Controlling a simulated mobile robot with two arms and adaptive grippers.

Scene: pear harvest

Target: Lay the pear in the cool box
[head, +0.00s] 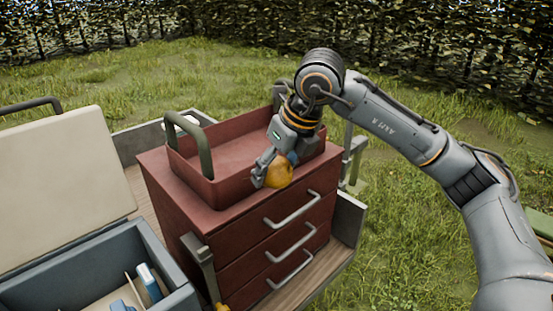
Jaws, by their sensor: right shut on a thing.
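A yellow-orange pear (279,174) is held in the fingers of my right gripper (271,170). It shows in front of the near wall of a red open tray on top of the red drawer cabinet; whether it touches the tray I cannot tell. The cool box (172,302) is the blue-grey box at the lower left. Its pale lid (62,190) stands open behind it. Blue and white items show inside the box, and its near part is cut off by the picture edge. My left gripper is not in view.
The red tray (186,172) has upright green handles. It sits on the red drawer cabinet (235,238), which has several silver handles on its front. Both stand on a wooden cart bed (318,270) with grey side boards. A small yellow thing (221,307) shows at the bottom edge. Grass lies around.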

